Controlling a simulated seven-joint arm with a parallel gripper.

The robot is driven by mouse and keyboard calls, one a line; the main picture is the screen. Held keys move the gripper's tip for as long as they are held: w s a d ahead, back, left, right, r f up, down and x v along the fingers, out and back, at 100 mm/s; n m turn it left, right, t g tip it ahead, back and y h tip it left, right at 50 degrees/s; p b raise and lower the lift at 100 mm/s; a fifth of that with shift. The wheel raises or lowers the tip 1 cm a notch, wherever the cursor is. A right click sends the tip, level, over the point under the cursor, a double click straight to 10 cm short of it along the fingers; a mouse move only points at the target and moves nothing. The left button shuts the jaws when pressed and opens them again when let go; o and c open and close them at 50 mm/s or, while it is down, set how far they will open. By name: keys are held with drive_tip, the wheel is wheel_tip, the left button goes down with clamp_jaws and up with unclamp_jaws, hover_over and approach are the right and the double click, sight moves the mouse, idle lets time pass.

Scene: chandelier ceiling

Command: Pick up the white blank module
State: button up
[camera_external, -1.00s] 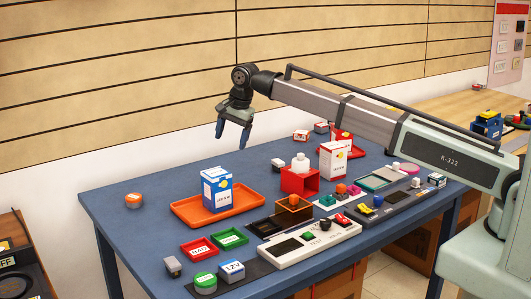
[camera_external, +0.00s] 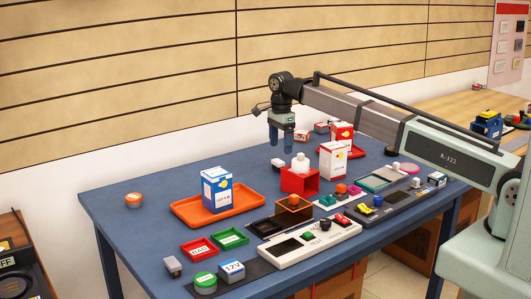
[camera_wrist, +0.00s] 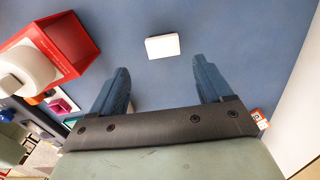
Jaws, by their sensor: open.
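The white blank module (camera_wrist: 162,46) lies flat on the blue table in the wrist view, just beyond the fingertips and between their lines. In the external view a small white block with a dark side (camera_external: 277,163), apparently the same module, sits left of the red open box. My gripper (camera_external: 281,145) points down above the table, over the area behind this block. In the wrist view my gripper (camera_wrist: 160,66) has its two blue fingers spread apart with nothing between them. The fingers do not touch the module.
The red open box (camera_external: 312,183) with a white bottle (camera_external: 301,161) stands close by. An orange tray (camera_external: 245,210) holds a blue-and-white carton (camera_external: 216,190). Small boxes (camera_external: 301,135) sit right of my gripper. The table's back left is mostly clear.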

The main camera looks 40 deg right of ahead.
sight(278, 161)
drive_tip(key=shift+w+a+f, duration=0.15)
drive_tip(key=shift+f, duration=1.7)
drive_tip(key=shift+w+a+f, duration=0.15)
drive_tip(key=shift+f, duration=1.65)
drive_tip(key=shift+c, duration=0.2)
drive_tip(key=c, duration=1)
drive_tip(key=shift+r, duration=0.15)
